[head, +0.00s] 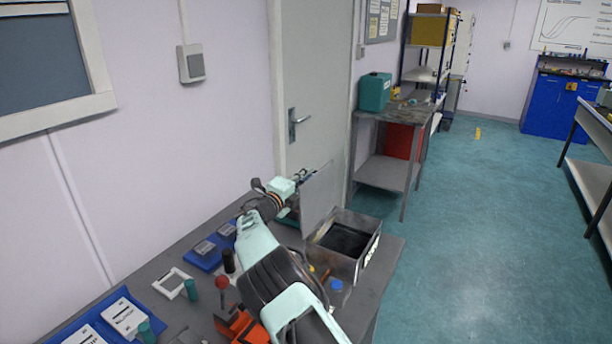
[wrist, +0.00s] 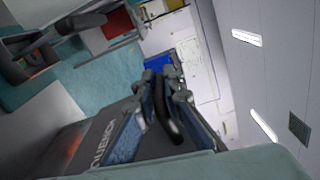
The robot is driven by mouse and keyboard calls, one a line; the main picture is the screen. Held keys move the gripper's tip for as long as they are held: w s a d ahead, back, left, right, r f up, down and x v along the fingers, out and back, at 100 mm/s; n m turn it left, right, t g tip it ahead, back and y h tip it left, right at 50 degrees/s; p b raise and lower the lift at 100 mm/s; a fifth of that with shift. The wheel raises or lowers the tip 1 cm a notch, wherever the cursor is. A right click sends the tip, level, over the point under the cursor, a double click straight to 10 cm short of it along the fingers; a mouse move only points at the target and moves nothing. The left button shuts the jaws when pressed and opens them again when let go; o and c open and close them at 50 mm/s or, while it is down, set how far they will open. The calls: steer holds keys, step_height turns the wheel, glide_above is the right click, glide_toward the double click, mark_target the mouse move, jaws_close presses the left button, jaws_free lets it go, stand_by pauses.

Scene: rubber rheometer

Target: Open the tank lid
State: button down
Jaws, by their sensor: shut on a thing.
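The quench tank (head: 371,247) is an open-topped metal box on the bench, with a dark inside. Its lid (head: 318,202) is a grey plate standing about upright at the tank's left side, so the opening shows. My gripper (head: 305,175) is at the far side of the lid, partly hidden by it. In the wrist view, my gripper (wrist: 162,82) is shut on a black curved handle (wrist: 170,122). The lid's dark face (wrist: 75,155) with printed lettering lies beside the fingers there.
The bench (head: 388,270) holds blue trays (head: 202,262), a white frame (head: 172,283), a red-knobbed orange device (head: 240,326) and small cylinders left of and below my arm. A door (head: 318,90) is behind the lid. Open floor (head: 470,220) lies right of the bench.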

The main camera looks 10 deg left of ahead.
steer(key=shift+a+f, duration=0.1)
steer(key=shift+a, duration=0.1)
stand_by(0.3)
steer(key=c, duration=2)
jaws_free()
steer(key=shift+c, duration=0.2)
steer(key=v, duration=1.2)
